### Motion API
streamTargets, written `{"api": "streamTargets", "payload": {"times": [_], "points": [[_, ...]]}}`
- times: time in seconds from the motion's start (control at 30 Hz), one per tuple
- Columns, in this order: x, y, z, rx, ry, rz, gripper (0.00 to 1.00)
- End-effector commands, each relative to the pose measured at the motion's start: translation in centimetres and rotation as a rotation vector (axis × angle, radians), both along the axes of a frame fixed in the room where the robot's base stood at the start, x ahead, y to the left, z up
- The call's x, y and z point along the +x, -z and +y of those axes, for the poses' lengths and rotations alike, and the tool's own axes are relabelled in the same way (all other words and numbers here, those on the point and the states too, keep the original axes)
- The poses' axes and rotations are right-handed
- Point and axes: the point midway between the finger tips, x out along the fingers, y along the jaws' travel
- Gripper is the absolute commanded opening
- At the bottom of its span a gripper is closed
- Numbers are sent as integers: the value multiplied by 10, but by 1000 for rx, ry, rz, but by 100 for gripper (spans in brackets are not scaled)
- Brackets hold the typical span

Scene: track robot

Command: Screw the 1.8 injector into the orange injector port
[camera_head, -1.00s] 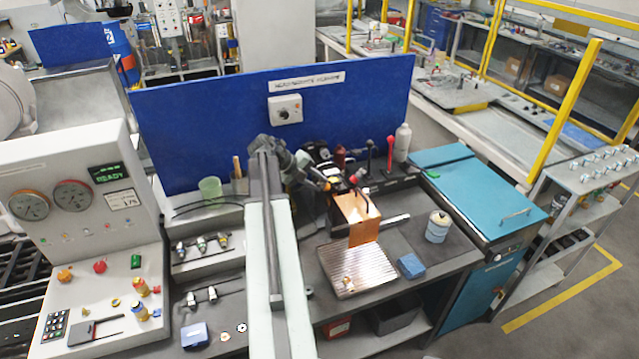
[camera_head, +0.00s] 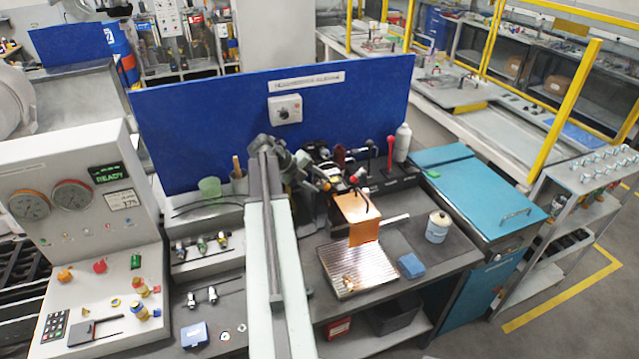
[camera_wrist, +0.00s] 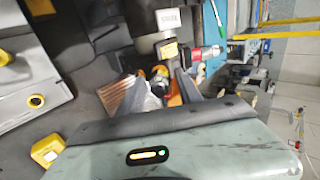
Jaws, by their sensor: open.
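My gripper (camera_wrist: 160,92) is open in the wrist view, its dark fingers spread toward a cluttered spot with small yellow and orange parts. I cannot tell anything held between them. In the head view my arm reaches over the bench, its end near an upright orange-copper plate (camera_head: 357,212). The plate stands behind a ribbed metal block (camera_head: 345,265). Several small injector-like parts (camera_head: 203,244) lie on a rack left of my arm. No 1.8 marking is legible, so I cannot tell which is the 1.8 injector. I cannot pick out the orange injector port with certainty.
A white can (camera_head: 438,227) and a blue block (camera_head: 411,266) stand right of the ribbed block. A blue panel (camera_head: 200,130) closes off the back. A control console (camera_head: 75,220) is at the left. A teal cabinet (camera_head: 490,205) stands right of the bench.

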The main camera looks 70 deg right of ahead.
Motion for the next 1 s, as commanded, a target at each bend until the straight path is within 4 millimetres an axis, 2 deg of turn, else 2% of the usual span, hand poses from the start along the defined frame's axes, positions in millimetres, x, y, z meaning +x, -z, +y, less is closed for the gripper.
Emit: {"api": "streamTargets", "payload": {"times": [0.57, 1.0], "points": [[2, -1, 1, 16, -21, 13, 42], [2, -1, 1, 492, -635, 402, 42]]}}
